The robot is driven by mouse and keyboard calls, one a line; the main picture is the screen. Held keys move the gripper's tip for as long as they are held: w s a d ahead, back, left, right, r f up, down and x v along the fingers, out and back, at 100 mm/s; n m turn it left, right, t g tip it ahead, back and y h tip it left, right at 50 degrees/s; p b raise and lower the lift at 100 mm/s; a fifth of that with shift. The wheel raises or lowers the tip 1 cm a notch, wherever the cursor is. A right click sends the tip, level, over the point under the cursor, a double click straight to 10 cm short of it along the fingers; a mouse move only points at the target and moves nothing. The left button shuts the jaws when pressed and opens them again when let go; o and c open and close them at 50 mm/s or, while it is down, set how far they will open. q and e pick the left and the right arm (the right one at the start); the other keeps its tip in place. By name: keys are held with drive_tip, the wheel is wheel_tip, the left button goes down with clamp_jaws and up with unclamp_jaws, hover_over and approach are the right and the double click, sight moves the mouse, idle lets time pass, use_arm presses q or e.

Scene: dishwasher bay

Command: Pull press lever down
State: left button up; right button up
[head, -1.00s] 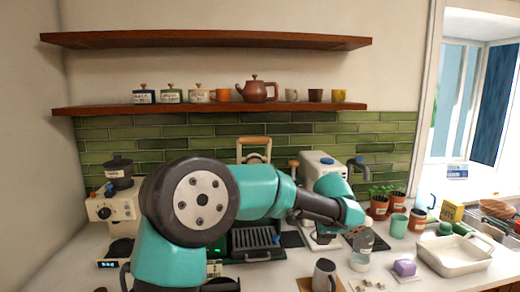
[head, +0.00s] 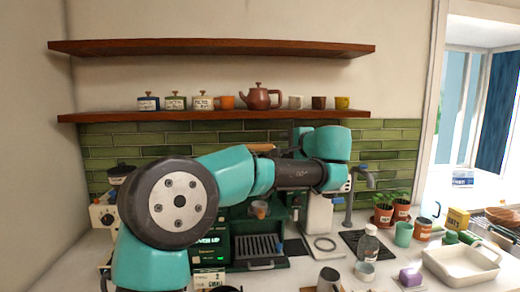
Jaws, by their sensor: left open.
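A green machine (head: 238,226) with a slotted drip tray (head: 258,246) stands on the counter. A white machine (head: 319,216) with a round base plate (head: 325,245) stands to its right, its top covered by my left arm. The wooden-topped lever between them is hidden behind the arm, so I cannot tell its position. My left gripper (head: 298,142) is open and mostly hidden by its own arm, near the upper part of the machines. I cannot tell whether it touches the lever. My right gripper is not in view.
A grey tap (head: 350,194), potted plants (head: 384,213), a clear bottle (head: 367,244), a purple block (head: 411,277) and a white dish (head: 460,262) are to the right. A shelf (head: 215,114) with a teapot (head: 259,97) hangs above.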

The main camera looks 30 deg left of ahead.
use_arm(q)
drive_tip(key=x, duration=1.7)
drive_tip(key=shift+w+a+f, duration=0.1)
drive_tip(key=shift+a, duration=0.05)
clamp_jaws()
